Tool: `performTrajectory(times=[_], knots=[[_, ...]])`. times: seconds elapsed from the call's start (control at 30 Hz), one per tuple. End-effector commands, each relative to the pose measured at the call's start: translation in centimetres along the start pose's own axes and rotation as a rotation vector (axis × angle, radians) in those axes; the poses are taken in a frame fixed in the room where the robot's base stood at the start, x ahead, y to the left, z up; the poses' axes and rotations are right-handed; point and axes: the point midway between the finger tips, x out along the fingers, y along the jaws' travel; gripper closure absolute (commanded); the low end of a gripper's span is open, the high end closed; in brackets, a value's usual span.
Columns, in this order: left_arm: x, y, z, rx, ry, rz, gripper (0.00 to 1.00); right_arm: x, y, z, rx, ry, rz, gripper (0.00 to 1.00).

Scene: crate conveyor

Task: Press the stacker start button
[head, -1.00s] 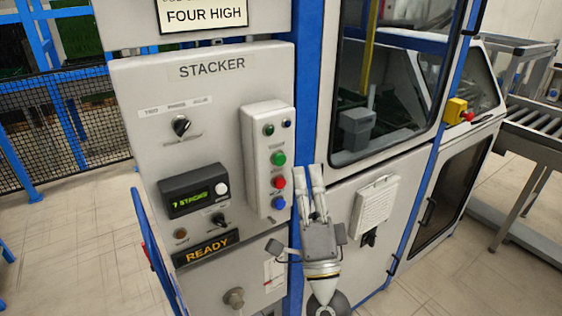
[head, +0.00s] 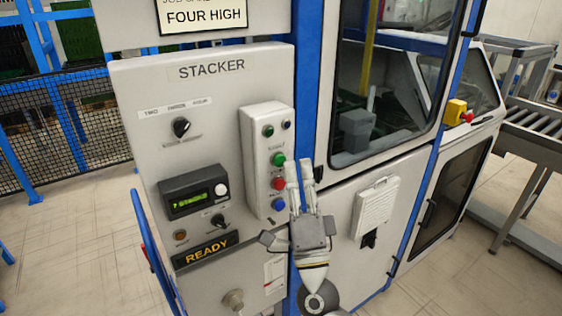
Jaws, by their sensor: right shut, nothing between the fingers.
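The stacker panel (head: 215,110) is a grey cabinet face with a pale button box (head: 258,125) on its right side. The box carries a green button (head: 278,159), a red button (head: 279,183) and a blue button (head: 278,204) in a column. The small labels are too blurred to read. My right gripper (head: 299,165) is shut and empty, fingers pointing up, in front of the box's right edge. Its fingertips appear just right of the green and red buttons; I cannot tell how far they are from the box. My left gripper is out of view.
A selector knob (head: 181,127), a lit green display (head: 196,195) and a READY sign (head: 206,250) are on the panel. A blue post (head: 311,60) and a windowed machine door stand right. A yellow box with a red button (head: 457,112) is farther right.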

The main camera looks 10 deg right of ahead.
Motion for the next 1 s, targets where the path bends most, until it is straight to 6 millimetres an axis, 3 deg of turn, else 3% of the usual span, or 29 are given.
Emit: performTrajectory(times=[1.0], knots=[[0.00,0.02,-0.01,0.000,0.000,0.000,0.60,0.56,0.37,0.39,-0.001,0.000,0.000,1.00]])
